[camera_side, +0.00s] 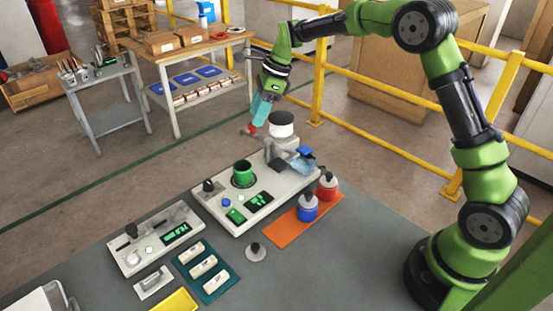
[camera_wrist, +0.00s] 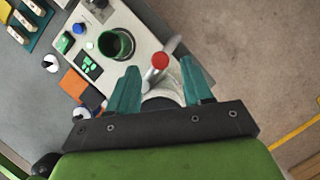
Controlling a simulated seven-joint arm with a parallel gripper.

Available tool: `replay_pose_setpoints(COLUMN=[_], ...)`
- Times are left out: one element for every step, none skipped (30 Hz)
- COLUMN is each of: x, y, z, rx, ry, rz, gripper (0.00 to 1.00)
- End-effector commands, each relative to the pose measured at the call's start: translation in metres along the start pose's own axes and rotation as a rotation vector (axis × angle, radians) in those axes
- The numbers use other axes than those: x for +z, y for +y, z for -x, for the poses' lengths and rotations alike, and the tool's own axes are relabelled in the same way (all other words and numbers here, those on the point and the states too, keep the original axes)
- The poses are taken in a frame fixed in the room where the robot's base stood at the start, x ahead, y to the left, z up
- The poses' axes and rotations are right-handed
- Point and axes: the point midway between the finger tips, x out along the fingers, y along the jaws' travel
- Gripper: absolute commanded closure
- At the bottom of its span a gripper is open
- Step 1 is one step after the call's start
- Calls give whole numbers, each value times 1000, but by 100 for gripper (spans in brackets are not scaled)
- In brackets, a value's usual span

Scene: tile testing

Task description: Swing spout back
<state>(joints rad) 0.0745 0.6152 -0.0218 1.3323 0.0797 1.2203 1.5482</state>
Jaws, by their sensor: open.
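The grey spout (camera_side: 244,132) comes off the dispenser with the white-and-black top (camera_side: 281,125) and points to the left in the side view, away from the green cup (camera_side: 242,174). It has a red knob (camera_side: 252,129). In the wrist view the red knob (camera_wrist: 160,61) shows between the fingertips, with the spout (camera_wrist: 173,45) beyond it and the green cup (camera_wrist: 117,44) to the left. My gripper (camera_side: 258,121) is open, its teal fingers pointing down just above the knob. In the wrist view my gripper (camera_wrist: 160,67) has a finger on each side. Whether either finger touches is unclear.
The dispenser base (camera_side: 216,213) carries buttons and a green display. An orange mat (camera_side: 291,232) holds a blue jar (camera_side: 308,207) and a red jar (camera_side: 328,185). A second device (camera_side: 155,236) stands to the left. Yellow rails (camera_side: 380,80) run behind the bench.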

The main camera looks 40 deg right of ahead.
Motion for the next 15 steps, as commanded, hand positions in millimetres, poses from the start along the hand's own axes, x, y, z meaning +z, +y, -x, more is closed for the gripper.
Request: replay_pose_setpoints(x=[0,0,0,0,0,0,0,0,0,0,0,0,0,0,0], y=[0,0,0,0,0,0,0,0,0,0,0,0,0,0,0], z=[-8,-12,-16,-19,-21,-23,-25,-26,-27,-27,-27,-27,-27,-27,-27], rx=[3,3,2,2,2,1,1,1,1,1,1,0,0,0,0], ry=[1,1,1,1,1,1,1,0,0,0,0,0,0,0,0], rz=[0,1,2,2,2,2,2,1,1,1,1,1,1,1,1], gripper=[50,50,50,50,50,50,50,50,50,50,50,50,50,50,50])
